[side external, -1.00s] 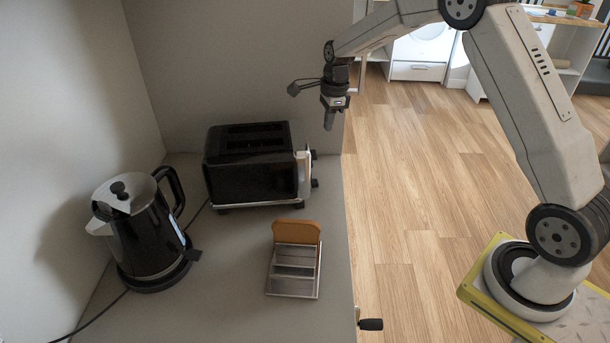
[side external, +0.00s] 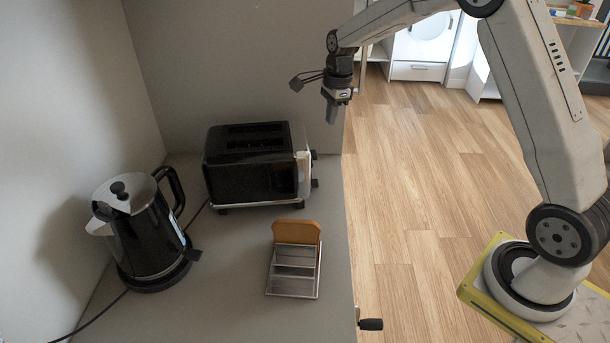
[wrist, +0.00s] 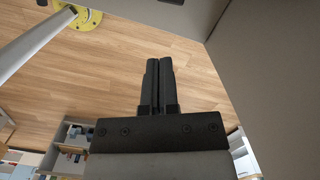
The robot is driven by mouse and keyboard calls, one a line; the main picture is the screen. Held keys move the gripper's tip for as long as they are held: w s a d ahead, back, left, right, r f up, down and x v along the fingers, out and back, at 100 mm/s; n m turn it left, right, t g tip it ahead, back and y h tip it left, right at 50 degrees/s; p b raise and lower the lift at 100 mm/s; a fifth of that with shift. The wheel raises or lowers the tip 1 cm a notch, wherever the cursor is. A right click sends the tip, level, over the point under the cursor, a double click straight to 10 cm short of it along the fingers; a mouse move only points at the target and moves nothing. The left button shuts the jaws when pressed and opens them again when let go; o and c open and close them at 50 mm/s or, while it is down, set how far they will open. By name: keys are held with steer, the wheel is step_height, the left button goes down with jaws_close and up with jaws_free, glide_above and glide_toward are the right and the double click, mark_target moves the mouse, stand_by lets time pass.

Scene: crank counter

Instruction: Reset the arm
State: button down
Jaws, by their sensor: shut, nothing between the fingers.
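My gripper (side external: 331,112) hangs in the air with its fingers pointing down, above and to the right of the black toaster in the side external view. In the wrist view my gripper (wrist: 158,62) shows its two dark fingers side by side, pressed together with nothing between them. It touches no object.
A black toaster (side external: 250,178) stands at the back of the grey counter (side external: 225,265). A black and silver kettle (side external: 148,235) is at the left. A metal rack (side external: 293,272) holds a slice of bread (side external: 297,232). A crank handle (side external: 371,324) sticks out at the counter's right edge. Wooden floor is clear beyond.

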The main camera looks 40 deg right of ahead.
steer(key=s+a+f+n+t, duration=0.1)
steer(key=s+a+n, duration=0.4)
steer(key=s+n, duration=0.6)
steer(key=s+a+f+n+h, duration=0.1)
steer(key=s+a+n, duration=0.3)
steer(key=s+n, duration=0.6)
steer(key=shift+s+a+f+n+t, duration=0.15)
steer(key=shift+s+a+n+t, duration=0.25)
steer(key=shift+s, duration=0.7)
